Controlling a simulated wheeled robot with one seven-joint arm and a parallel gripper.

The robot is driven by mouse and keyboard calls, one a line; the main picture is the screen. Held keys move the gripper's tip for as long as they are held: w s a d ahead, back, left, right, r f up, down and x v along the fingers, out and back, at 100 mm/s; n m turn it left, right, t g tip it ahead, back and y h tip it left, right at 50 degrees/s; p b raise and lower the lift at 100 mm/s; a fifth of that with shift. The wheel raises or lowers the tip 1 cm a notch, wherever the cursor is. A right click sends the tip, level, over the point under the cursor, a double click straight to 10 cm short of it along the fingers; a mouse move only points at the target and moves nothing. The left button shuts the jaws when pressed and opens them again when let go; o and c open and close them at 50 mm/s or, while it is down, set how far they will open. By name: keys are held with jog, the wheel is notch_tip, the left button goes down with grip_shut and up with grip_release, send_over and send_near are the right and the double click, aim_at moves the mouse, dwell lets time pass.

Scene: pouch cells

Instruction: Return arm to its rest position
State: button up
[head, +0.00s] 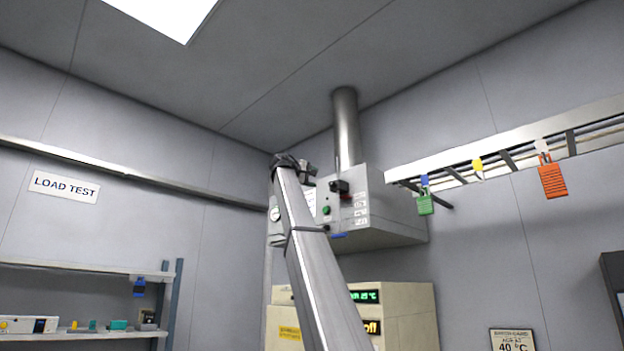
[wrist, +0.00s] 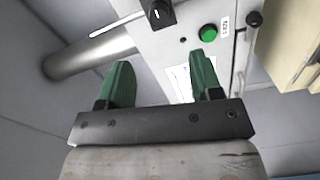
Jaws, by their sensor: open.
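My arm rises from the bottom middle of the head view, with my wrist (head: 290,163) high up in front of a grey wall box. In the wrist view my gripper (wrist: 162,78) shows two green fingers standing well apart, with nothing between them. The grey box (wrist: 170,50) with a green button (wrist: 207,33) and a black knob (wrist: 160,13) lies beyond the fingers. In the head view the fingertips are too small to tell apart from the box behind.
A metal duct (head: 346,125) rises from the box (head: 385,215). A cream cabinet (head: 410,305) with lit displays stands below. Shelves (head: 80,268) stand at left under a LOAD TEST sign (head: 64,187).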

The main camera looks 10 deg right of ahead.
dwell(0.3)
